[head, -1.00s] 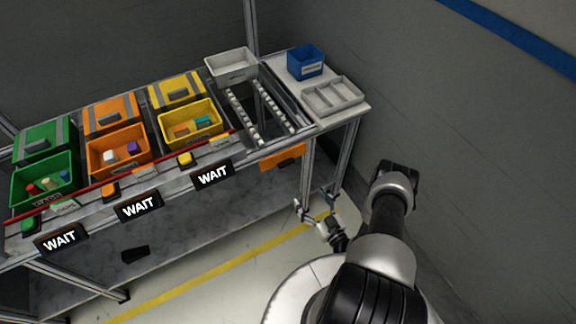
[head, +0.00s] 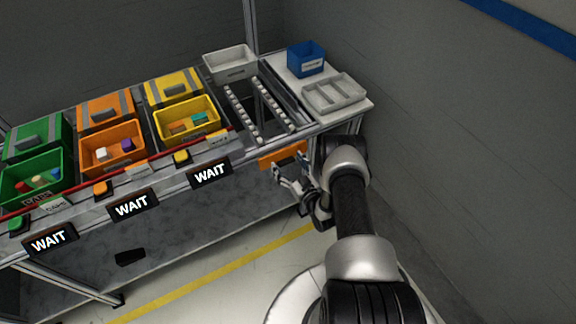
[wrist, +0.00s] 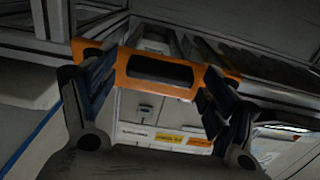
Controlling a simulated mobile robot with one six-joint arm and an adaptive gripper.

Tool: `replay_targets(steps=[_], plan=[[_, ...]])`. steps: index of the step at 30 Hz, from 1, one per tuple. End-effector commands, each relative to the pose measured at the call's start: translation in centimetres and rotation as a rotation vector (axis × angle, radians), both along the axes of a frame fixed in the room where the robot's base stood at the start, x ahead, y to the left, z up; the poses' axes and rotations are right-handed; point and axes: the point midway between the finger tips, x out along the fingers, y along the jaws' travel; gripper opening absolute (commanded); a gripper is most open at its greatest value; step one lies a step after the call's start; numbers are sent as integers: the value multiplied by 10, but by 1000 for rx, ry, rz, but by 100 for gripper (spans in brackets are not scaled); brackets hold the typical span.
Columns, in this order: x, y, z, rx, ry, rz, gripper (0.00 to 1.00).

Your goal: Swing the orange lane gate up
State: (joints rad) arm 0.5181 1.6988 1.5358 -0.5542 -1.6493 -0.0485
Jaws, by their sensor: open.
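The orange lane gate (head: 284,156) hangs down at the front end of the roller lane. In the wrist view the gate (wrist: 137,63) is an orange panel with a dark slot, spanning the space between my fingers. My gripper (head: 292,178) is open, just in front of and below the gate in the head view. In the wrist view my gripper (wrist: 155,84) has one finger toward each end of the gate. I cannot tell whether a finger touches it. Nothing is held.
The roller lane (head: 258,110) behind the gate is empty, with a white bin (head: 230,62) at its far end. A white side table (head: 350,108) holds a blue bin (head: 305,59) and a grey tray (head: 334,93). WAIT signs (head: 210,174) line the front rail to the left.

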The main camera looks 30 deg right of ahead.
Motion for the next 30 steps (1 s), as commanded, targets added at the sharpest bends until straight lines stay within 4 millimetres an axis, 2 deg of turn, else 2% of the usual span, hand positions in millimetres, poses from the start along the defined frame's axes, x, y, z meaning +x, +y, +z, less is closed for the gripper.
replay_targets(steps=[9, 30], plan=[[2, 0, 1, 0, -1, 0, 77], [2, 0, 1, -1, -1, 0, 30]])
